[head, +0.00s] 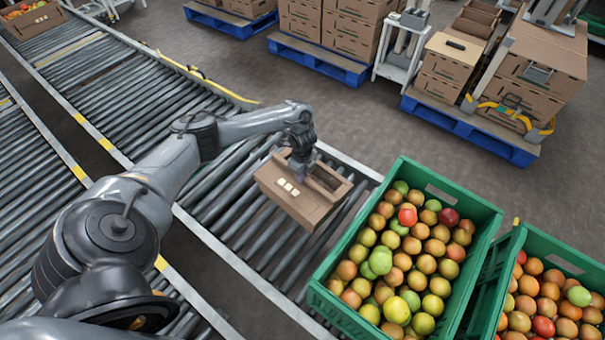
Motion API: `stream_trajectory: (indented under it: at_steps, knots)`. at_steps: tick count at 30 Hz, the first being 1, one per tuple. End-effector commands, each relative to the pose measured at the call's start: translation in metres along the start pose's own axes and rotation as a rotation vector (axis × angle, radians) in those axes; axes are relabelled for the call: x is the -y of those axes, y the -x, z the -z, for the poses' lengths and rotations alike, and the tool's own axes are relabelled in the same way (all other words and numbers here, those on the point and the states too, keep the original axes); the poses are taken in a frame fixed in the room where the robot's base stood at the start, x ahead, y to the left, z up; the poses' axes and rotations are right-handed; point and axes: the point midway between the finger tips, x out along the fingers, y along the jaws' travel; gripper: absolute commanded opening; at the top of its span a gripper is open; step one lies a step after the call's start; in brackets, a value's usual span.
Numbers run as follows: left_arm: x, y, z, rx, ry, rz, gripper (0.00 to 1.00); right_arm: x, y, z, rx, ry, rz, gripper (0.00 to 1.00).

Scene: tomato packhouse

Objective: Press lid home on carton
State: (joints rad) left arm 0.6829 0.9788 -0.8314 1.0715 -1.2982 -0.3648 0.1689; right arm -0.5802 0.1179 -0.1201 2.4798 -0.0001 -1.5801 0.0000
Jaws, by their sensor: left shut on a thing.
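A brown cardboard carton (313,212) stands on the roller conveyor, near its right edge. A brown panel with small pale patches, which looks like the lid (276,186), lies over the carton's left part. A dark gap shows on the right side of the carton's top. My left gripper (301,174) points down at the top of the carton and is shut on the lid. Its fingertips are partly hidden, and I cannot tell how closely the lid sits on the carton. My right gripper is not in view.
A green crate (467,201) full of tomatoes stands close to the right of the carton, with a second green crate (577,247) beyond it. Stacked boxes on blue pallets (470,125) stand at the back.

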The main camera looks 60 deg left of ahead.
Motion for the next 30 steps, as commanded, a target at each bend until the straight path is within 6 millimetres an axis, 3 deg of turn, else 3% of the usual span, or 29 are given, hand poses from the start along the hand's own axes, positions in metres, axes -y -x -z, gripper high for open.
stream_trajectory:
  at_steps: [30]
  knots:
    - [0.0,-0.01,0.0,0.0,-0.001,0.0,0.0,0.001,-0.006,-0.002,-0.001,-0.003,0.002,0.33]
